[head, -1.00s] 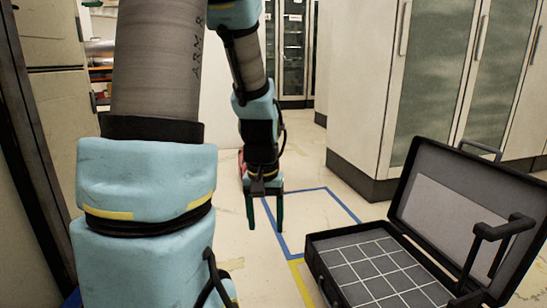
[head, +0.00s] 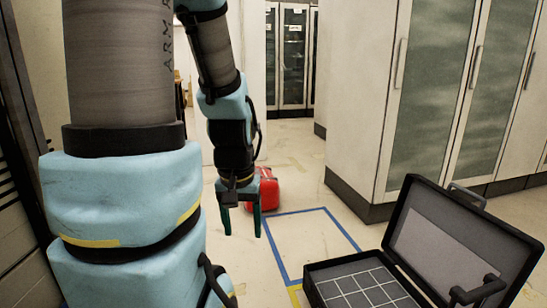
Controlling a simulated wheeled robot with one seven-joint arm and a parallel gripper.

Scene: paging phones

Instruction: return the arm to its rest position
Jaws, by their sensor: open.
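My gripper (head: 242,222) hangs at the end of my arm, pointing down, left of the blue tape square on the floor. Its two dark green fingers are apart, with nothing between them. My blue and grey arm fills the left part of the head view. The gripper is in the air, in front of part of a red case on the floor.
An open black case (head: 392,258) with a gridded inside lies at the lower right. A blue tape outline (head: 322,210) marks bare floor. The red case (head: 265,190) stands behind my gripper. Tall glass-doored cabinets (head: 430,90) line the right side.

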